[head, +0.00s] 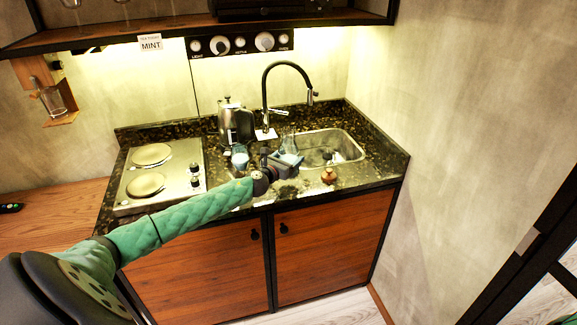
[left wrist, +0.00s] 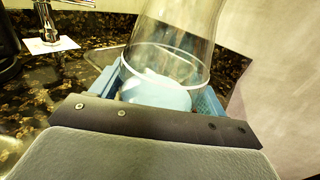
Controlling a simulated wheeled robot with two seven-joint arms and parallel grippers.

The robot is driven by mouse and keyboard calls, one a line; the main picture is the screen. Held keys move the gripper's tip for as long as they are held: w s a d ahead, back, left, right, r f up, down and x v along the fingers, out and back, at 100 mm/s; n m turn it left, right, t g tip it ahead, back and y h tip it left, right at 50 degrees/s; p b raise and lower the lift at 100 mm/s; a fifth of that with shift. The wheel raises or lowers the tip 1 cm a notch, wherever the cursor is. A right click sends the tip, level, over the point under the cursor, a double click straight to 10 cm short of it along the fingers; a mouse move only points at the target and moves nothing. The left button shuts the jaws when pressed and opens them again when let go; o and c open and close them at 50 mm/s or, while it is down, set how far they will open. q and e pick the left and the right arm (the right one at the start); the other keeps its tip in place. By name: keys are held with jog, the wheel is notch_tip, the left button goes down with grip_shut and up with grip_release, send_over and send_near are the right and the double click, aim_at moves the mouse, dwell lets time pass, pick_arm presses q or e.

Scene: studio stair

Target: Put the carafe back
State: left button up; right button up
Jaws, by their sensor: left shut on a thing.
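The carafe (head: 289,143) is a clear glass vessel over the counter, by the left edge of the sink. My left gripper (head: 285,161) is shut on it. In the left wrist view the carafe (left wrist: 180,38) stands between the blue fingers of my left gripper (left wrist: 160,92), slightly tilted in the picture, its top cut off. A pale blue shape shows through its lower part. I cannot tell whether its base touches the counter. My right gripper is not in view.
A steel kettle (head: 229,118) stands behind, with a blue-and-white vessel (head: 240,158) in front of it. The black tap (head: 266,88) rises behind the gripper. A brown bottle (head: 328,174) stands at the sink's front. A two-plate hob (head: 165,172) is at left.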

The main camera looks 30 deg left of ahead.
pick_arm(q)
jog(key=shift+f, duration=1)
jog(key=shift+f+p, duration=0.35)
jog(key=shift+f, duration=0.6)
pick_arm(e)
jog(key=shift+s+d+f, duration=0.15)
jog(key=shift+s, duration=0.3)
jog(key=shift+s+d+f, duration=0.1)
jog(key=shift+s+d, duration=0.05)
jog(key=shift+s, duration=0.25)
pick_arm(q)
jog(key=shift+f, duration=0.1)
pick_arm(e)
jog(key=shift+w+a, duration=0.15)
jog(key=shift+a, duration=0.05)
pick_arm(q)
jog(key=o, duration=1.6)
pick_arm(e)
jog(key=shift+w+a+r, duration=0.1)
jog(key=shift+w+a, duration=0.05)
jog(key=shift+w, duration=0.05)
pick_arm(q)
jog(key=shift+o, duration=0.2)
